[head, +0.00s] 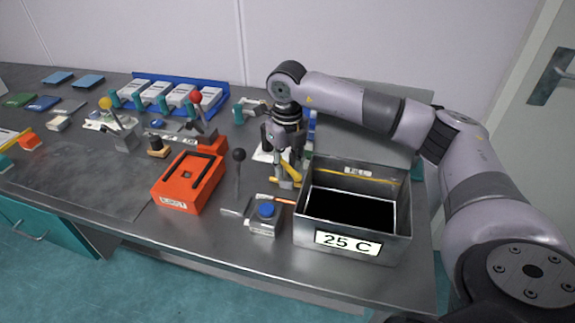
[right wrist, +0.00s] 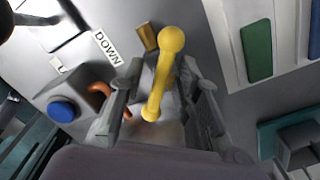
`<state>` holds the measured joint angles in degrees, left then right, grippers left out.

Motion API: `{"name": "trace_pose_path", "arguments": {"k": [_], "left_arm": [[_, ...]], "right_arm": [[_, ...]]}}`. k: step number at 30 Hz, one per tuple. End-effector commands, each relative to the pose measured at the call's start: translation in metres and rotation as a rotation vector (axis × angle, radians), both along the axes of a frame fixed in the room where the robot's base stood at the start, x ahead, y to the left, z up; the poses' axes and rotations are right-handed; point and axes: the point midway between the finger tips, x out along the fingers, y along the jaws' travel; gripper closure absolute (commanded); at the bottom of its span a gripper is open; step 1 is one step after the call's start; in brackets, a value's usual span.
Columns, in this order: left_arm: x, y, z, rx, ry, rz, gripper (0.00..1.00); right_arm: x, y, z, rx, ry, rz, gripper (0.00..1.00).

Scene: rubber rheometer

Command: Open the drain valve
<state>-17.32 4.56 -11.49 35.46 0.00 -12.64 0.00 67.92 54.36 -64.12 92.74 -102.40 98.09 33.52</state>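The drain valve shows as a yellow lever (head: 286,182) at the left side of the metal bath (head: 352,248) labelled 25 C. In the right wrist view the yellow lever (right wrist: 160,82) has a round knob at its upper end. My right gripper (head: 285,170) points down at the lever. In the right wrist view its two fingers (right wrist: 162,100) stand on either side of the lever, with visible gaps, so it looks open around it. The lever's base is partly hidden. My left gripper is out of view.
A blue-capped block (head: 265,218) and a black-knobbed lever (head: 238,175) stand left of the bath. A red-orange box (head: 188,182) lies farther left. A blue rack (head: 180,93) is at the back.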

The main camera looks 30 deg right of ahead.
Motion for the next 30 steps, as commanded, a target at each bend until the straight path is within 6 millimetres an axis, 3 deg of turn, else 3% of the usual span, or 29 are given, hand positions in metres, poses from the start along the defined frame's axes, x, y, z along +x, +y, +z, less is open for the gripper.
{"name": "trace_pose_path", "arguments": {"k": [8, 21, 30], "left_arm": [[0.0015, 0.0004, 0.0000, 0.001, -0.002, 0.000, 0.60], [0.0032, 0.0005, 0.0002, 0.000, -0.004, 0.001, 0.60], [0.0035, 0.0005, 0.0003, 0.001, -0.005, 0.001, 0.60]], "right_arm": [[0.0001, -0.0002, -0.0012, 0.000, 0.000, -0.001, 0.70], [0.0002, -0.0001, -0.0007, 0.000, 0.000, -0.001, 0.99], [0.0002, -0.0004, -0.0006, 0.000, -0.001, -0.001, 1.00]]}}
